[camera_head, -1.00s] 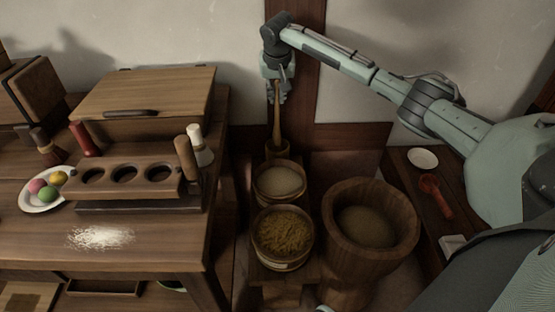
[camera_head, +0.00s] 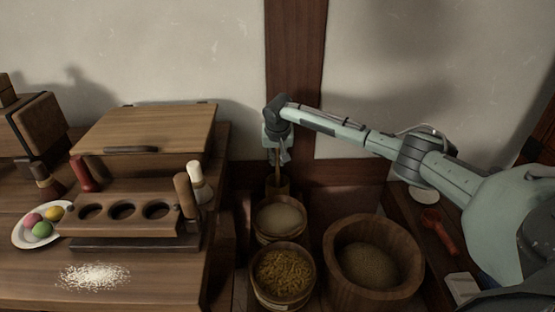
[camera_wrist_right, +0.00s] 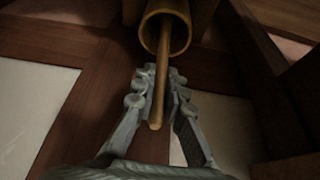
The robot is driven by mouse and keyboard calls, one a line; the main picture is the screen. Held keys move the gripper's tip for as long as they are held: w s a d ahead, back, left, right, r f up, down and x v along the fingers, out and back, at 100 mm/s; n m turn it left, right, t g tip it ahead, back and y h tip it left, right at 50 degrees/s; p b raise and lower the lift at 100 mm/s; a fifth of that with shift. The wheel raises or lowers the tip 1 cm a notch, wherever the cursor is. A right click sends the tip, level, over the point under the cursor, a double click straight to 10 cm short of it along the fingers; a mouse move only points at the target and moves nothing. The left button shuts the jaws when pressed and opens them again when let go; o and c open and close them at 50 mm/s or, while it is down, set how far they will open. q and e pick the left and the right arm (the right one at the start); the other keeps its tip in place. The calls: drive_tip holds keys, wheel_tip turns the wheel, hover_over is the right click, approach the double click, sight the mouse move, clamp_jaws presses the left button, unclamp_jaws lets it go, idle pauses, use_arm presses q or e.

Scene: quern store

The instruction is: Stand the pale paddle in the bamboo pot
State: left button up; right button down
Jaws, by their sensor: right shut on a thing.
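The pale paddle (camera_head: 277,168) is a thin light-brown wooden stick, upright above the bamboo pot (camera_head: 278,187) at the back, with its lower end inside the mouth. My right gripper (camera_head: 277,152) is shut on the paddle's upper part, a short way above the pot. In the right wrist view, my right gripper (camera_wrist_right: 160,92) has its fingers on either side of the paddle (camera_wrist_right: 162,62), which runs into the round mouth of the bamboo pot (camera_wrist_right: 181,22). The paddle's lower end is hidden in the pot, so I cannot tell whether it touches the bottom. My left gripper is out of view.
A tub of pale grain (camera_head: 280,217) and a tub of yellow-brown stuff (camera_head: 283,274) stand in front of the pot. A large wooden mortar (camera_head: 337,262) is to their right. A table with a holed wooden rack (camera_head: 70,217) is at left.

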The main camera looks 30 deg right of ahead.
drive_tip(key=shift+f, duration=0.1)
drive_tip(key=c, duration=1.6)
unclamp_jaws()
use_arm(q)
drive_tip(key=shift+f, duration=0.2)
use_arm(e)
drive_tip(key=shift+s+r, duration=0.1)
drive_tip(key=shift+r, duration=0.3)
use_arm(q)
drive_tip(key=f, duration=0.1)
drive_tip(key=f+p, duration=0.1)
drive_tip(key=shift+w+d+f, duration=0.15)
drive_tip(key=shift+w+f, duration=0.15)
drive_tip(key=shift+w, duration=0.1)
use_arm(e)
drive_tip(key=v, duration=1.1)
drive_tip(key=shift+r, duration=0.25)
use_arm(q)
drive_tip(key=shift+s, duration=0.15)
